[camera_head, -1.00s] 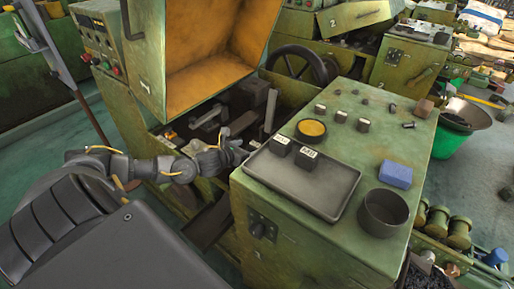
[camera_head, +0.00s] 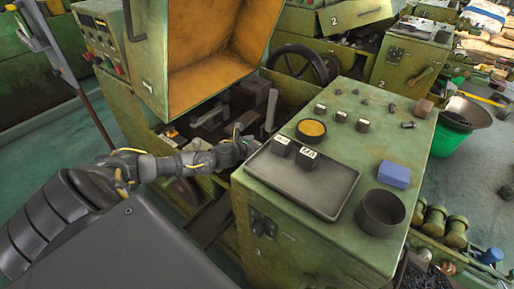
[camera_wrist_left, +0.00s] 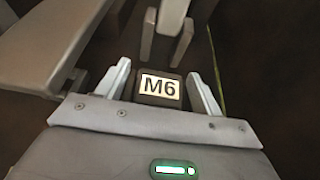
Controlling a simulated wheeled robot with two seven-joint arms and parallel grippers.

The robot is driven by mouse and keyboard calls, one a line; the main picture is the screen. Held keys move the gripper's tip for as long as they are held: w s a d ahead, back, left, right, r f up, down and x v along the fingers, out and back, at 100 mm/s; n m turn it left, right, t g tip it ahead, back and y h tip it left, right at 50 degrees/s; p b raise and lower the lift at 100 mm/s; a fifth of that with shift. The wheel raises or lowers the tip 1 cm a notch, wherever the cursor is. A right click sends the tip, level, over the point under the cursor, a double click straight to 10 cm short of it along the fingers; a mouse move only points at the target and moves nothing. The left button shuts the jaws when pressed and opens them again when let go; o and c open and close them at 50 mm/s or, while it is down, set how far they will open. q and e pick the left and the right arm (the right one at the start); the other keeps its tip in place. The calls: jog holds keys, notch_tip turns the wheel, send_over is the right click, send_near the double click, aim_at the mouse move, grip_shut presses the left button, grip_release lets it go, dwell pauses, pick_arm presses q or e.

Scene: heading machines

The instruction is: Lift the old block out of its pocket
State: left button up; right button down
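In the left wrist view a dark block with a pale label reading M6 (camera_wrist_left: 160,88) sits between the two fingers of my left gripper (camera_wrist_left: 160,82). One pale finger stands on each side of the block, and I see no clear grip on it; any contact is hard to judge. In the head view my left gripper (camera_head: 240,146) reaches into the machine's open work area, just left of the cabinet. The block and its pocket cannot be made out there. My right gripper is not in view.
A green cabinet (camera_head: 262,228) carries a dark tray (camera_head: 335,192) with two labelled dark blocks (camera_head: 307,158), a blue block (camera_head: 394,174) and a round dark cup (camera_head: 381,211). The open orange-lined hood (camera_head: 205,70) stands above the work area. A grey lever (camera_head: 270,110) rises behind the gripper.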

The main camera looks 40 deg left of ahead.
pick_arm(q)
jog(key=c, duration=1.2)
jog(key=shift+r, duration=0.1)
jog(key=shift+c, duration=0.6)
